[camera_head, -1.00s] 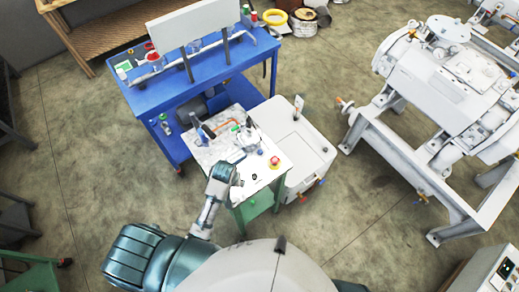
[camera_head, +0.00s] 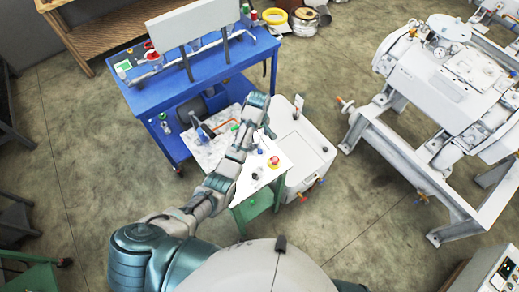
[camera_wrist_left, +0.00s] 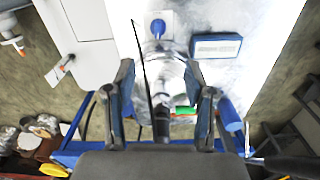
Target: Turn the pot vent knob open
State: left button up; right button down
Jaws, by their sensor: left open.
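My left gripper (camera_head: 259,103) reaches over the small marble-topped table (camera_head: 210,152) in the head view. In the left wrist view its two fingers (camera_wrist_left: 160,78) are open and apart, with a clear, shiny pot-like vessel (camera_wrist_left: 162,62) showing between and beyond them. A dark upright part (camera_wrist_left: 162,122) is also seen between the fingers; I cannot tell whether it is the vent knob or whether anything touches it. A blue round knob (camera_wrist_left: 157,27) on a pale square base lies beyond the fingers. In the head view the arm and gripper hide most of the pot area. My right gripper is not in view.
A blue box (camera_wrist_left: 216,46) lies on the tabletop. A red button on a yellow base (camera_head: 273,162) sits near the table's right edge. A white cabinet (camera_head: 312,150) stands close on the right, a blue workbench (camera_head: 150,98) behind. A white machine frame (camera_head: 400,165) is farther right.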

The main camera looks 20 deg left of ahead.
pick_arm(q)
send_over(260, 150)
jog(key=f, duration=0.6)
jog(key=shift+w+a+f, duration=0.1)
jog(key=shift+a+f, duration=0.1)
jog(key=shift+f, duration=0.1)
jog(key=f, duration=0.2)
jog(key=f+b, duration=0.1)
jog(key=f, duration=0.1)
jog(key=shift+d, duration=0.35)
jog(key=shift+d+f, duration=0.1)
jog(key=shift+f, duration=0.6)
jog(key=shift+a, duration=0.35)
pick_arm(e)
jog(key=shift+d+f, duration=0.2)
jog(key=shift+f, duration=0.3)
pick_arm(q)
jog(key=shift+c, duration=1.2)
jog(key=c, duration=0.8)
jog(key=shift+d, duration=0.1)
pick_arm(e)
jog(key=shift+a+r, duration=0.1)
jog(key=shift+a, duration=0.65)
